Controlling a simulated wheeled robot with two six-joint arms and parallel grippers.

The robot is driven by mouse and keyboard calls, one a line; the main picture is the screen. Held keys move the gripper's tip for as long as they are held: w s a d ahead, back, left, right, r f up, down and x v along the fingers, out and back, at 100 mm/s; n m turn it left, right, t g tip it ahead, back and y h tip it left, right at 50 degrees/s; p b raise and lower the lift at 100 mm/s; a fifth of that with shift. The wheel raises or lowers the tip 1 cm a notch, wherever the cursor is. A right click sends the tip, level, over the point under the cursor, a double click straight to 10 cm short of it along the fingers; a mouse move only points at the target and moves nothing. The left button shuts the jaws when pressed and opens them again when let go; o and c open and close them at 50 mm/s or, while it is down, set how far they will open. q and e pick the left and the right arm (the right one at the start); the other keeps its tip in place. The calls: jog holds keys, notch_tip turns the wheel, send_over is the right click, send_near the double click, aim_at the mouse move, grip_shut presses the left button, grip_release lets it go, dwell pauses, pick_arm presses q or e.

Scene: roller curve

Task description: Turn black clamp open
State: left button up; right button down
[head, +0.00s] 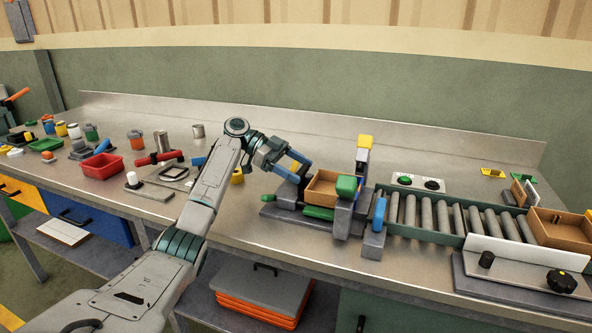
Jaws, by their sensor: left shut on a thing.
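My left gripper (300,169) reaches in from the left, with its blue fingers at the left end of a fixture (320,222) that holds a wooden box (322,188). The fingers are shut on a small dark grey part there, mostly hidden between them; I cannot tell if it is the black clamp. A black star-shaped knob (561,282) and a black round knob (487,259) sit on a grey plate at the front right, far from the gripper. My right gripper is not in view.
A roller conveyor (446,216) runs right from the fixture to a second wooden box (561,229). A button panel (417,182) stands behind it. A green block (346,186) and a yellow-topped post (364,142) rise beside the first box. A red tray (101,166) sits left.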

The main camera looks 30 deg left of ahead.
pick_arm(q)
jog(key=shift+f, duration=0.1)
jog(key=o, duration=1)
jog(key=shift+s+a+r, duration=0.1)
jog(key=shift+a+r, duration=0.15)
jog(key=shift+a, duration=0.25)
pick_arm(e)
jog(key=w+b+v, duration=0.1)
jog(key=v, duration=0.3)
pick_arm(q)
jog(key=p+v, duration=0.1)
jog(key=v, duration=0.8)
jog(key=shift+a, duration=0.3)
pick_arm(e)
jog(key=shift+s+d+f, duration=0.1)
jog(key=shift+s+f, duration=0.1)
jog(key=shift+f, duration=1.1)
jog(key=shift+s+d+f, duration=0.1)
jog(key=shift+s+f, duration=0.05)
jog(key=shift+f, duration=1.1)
pick_arm(q)
jog(key=shift+s+r, duration=0.1)
